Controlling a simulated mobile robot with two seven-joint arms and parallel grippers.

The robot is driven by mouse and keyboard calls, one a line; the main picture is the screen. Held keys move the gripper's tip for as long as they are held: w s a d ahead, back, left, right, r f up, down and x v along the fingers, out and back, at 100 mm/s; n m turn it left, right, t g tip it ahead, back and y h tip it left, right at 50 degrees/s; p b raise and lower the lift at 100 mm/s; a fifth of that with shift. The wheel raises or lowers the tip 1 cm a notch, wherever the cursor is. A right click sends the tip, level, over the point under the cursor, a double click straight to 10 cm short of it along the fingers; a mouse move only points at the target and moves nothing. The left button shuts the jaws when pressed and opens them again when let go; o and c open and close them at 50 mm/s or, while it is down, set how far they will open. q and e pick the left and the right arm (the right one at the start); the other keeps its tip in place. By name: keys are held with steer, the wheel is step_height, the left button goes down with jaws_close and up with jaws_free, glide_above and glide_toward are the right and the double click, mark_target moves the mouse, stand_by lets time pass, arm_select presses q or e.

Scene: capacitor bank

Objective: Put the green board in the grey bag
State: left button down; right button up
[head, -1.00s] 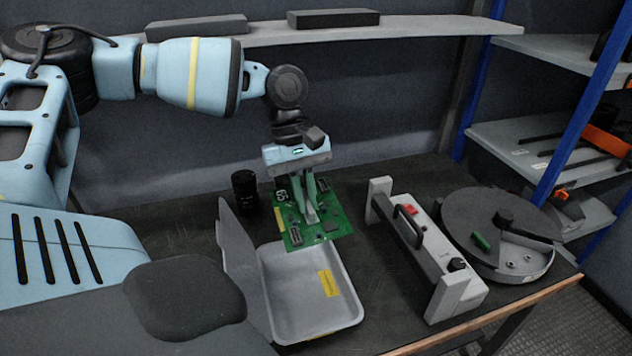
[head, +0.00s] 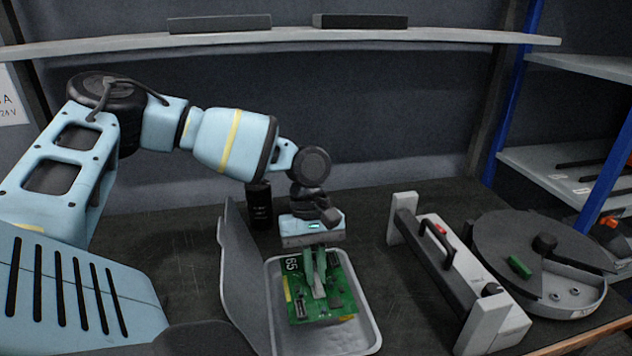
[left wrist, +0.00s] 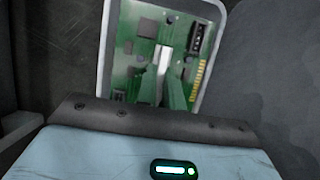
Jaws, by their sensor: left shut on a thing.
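The green board (head: 337,301) is a circuit board marked 65 with dark chips and a yellow edge strip. My left gripper (head: 318,290) is shut on it and holds it over the open grey bag (head: 372,322), a shallow tray-like container with its lid (head: 236,270) raised at the left. In the left wrist view the board (left wrist: 143,38) shows between the green fingers (left wrist: 162,80), within the outline of the bag's pale rim (left wrist: 103,50). I cannot tell whether the board touches the bag's floor. My right gripper is not in view.
A black cylinder (head: 259,205) stands behind the bag. A grey device with a handle (head: 452,270) and a round dark-topped unit (head: 545,255) with a small green piece stand to the right. A shelf (head: 400,36) runs along the back wall. The dark bench between bag and device is clear.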

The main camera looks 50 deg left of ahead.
mark_target(316, 292)
arm_select(q)
steer(key=shift+f+b, duration=0.35)
steer(key=shift+f, duration=3.35)
steer(key=shift+f, duration=0.2)
steer(key=c, duration=1.5)
jaws_free()
steer(key=shift+c, duration=0.2)
steer(key=shift+r, duration=0.15)
steer(key=shift+r, duration=0.25)
steer(key=p+v, duration=0.1)
steer(key=v, duration=1)
steer(key=shift+a+r, duration=0.25)
steer(key=shift+r, duration=0.05)
